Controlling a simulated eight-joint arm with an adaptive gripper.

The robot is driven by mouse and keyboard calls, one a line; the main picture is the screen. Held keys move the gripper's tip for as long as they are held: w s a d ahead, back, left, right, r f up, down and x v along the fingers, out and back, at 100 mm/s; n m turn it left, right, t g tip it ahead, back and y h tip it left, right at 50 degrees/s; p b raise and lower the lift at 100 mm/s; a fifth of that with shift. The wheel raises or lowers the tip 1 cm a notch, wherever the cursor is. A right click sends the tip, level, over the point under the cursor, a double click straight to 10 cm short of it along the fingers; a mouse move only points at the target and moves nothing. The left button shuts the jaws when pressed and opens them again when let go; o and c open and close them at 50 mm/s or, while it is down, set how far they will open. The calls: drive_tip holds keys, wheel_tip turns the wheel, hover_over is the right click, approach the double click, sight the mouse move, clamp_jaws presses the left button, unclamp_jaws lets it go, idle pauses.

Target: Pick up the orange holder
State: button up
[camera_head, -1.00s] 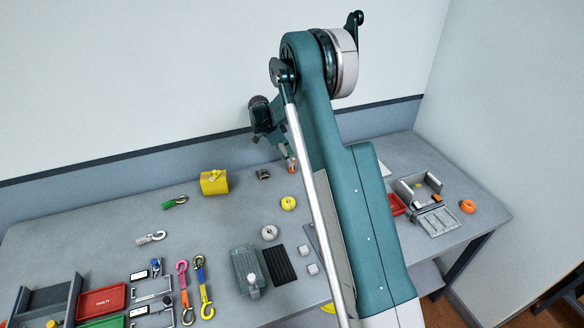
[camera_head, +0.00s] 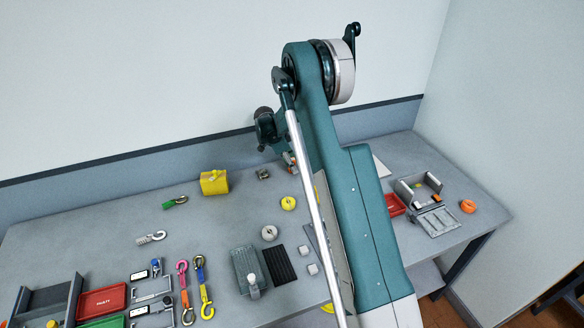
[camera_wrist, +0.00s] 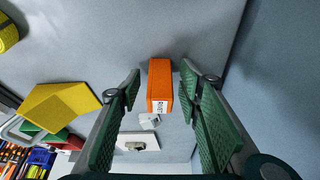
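The orange holder (camera_wrist: 160,78) is a box-like orange block with a white printed label on its lower end in the wrist view. My gripper (camera_wrist: 158,92) is open, with one green-padded finger on each side of the holder. Gaps show between the holder and both fingers, and I cannot tell how deep it sits between them. In the head view a small orange patch (camera_head: 291,159) shows beside my arm near the back of the table; my arm hides most of my gripper there.
A grey open tray (camera_head: 408,189) is at the right. The wall is close behind.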

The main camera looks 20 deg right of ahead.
idle(0.3)
drive_tip(key=c, duration=1)
drive_tip(key=shift+r, duration=0.15)
wheel_tip(320, 180, up, 10)
drive_tip(key=shift+f, duration=0.1)
idle(0.5)
